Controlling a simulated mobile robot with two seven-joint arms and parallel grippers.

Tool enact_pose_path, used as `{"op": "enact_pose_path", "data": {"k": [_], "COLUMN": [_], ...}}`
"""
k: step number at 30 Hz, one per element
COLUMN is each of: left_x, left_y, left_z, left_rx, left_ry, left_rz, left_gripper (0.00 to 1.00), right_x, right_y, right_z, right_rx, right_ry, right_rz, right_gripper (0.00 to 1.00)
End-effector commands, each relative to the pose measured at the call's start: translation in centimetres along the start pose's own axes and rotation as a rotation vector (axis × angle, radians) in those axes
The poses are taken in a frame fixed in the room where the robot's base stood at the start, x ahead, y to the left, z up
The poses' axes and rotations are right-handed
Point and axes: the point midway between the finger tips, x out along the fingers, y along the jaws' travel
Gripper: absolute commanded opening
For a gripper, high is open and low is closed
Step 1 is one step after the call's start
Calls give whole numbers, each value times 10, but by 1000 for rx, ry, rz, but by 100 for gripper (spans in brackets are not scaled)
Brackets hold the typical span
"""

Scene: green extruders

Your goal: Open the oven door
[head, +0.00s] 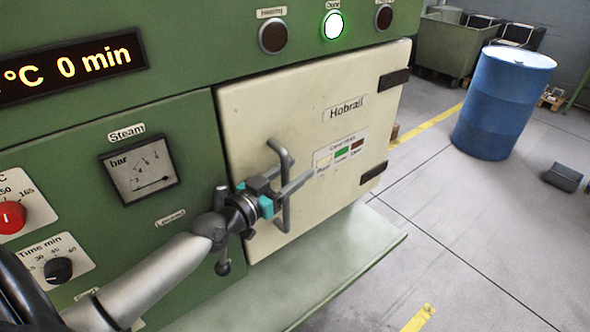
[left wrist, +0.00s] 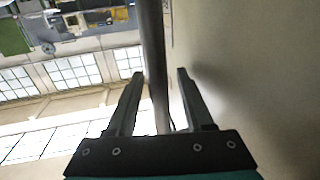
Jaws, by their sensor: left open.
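The cream oven door (head: 350,90), marked "Hobrail", sits in the green machine front with dark hinges on its right side. It looks shut. A grey vertical bar handle (head: 285,216) stands out from the door's left half. My left gripper (head: 295,185), with teal parts, reaches it from the left. In the left wrist view the handle (left wrist: 152,40) passes between the two open fingers of the left gripper (left wrist: 160,76). My right gripper is in neither view.
A pale green ledge (head: 350,245) juts out below the door. A blue barrel (head: 500,100) stands on the floor at the right, with a green bin (head: 455,45) behind it. The floor right of the door is mostly clear.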

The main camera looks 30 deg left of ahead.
Motion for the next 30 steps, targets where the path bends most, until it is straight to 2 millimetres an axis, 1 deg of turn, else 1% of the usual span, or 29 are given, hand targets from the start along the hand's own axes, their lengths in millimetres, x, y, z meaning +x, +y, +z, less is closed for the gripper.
{"op": "enact_pose_path", "data": {"k": [4, 11, 14, 25, 26, 30], "left_x": [4, 4, 4, 4, 4, 4], "left_y": [0, 0, 0, 0, 0, 0], "left_z": [0, 0, 0, 0, 0, 0], "left_rx": [-1, -1, -1, 0, 0, 0], "left_ry": [0, 0, 0, 0, 0, 0], "left_rz": [0, 0, 0, 0, 0, 0], "left_gripper": [52, 52, 43, 1, 0, 0], "right_x": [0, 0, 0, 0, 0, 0], "right_y": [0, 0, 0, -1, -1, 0], "right_z": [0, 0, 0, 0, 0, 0], "right_rx": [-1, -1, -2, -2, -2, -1], "right_ry": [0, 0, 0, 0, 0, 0], "right_rz": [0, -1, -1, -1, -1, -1], "right_gripper": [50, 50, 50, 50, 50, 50]}}
